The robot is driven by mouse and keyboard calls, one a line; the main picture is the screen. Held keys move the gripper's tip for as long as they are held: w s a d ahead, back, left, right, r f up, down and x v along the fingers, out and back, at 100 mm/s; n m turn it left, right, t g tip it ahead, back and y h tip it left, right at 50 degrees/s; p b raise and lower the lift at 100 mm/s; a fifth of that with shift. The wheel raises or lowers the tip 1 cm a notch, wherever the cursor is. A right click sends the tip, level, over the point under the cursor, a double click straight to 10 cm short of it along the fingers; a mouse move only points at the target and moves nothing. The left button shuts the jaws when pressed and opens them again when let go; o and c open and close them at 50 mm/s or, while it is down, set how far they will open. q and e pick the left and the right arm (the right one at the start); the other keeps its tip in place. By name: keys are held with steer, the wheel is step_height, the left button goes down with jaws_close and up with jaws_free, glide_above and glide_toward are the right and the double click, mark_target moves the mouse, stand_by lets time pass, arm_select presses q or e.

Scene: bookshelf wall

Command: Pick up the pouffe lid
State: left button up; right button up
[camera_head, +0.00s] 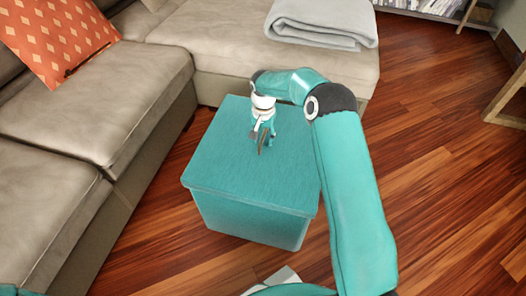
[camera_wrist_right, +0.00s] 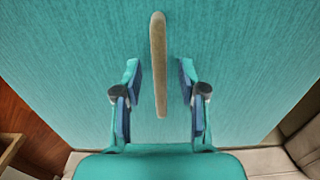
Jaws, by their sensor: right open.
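The pouffe is a teal box (camera_head: 250,222) standing on the wooden floor, with a flat teal lid (camera_head: 225,165) on top. A narrow light-brown strap handle (camera_wrist_right: 158,50) shows on the lid in the right wrist view. My right gripper (camera_head: 265,143) is above the middle of the lid, pointing down. In the right wrist view its two fingers (camera_wrist_right: 160,84) are spread, one on each side of the handle, with gaps between. The lid sits level on the box. My left gripper is out of view.
A beige sofa (camera_head: 90,110) runs along the left and behind the pouffe. An orange cushion (camera_head: 60,40) and a folded grey blanket (camera_head: 322,22) lie on it. Bare wooden floor (camera_head: 450,150) is free to the right. A wooden furniture leg (camera_head: 505,100) stands at the right edge.

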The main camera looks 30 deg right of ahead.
jaws_close()
stand_by(0.3)
steer(key=shift+d+r, duration=0.1)
steer(key=shift+r, duration=0.1)
steer(key=shift+r, duration=0.1)
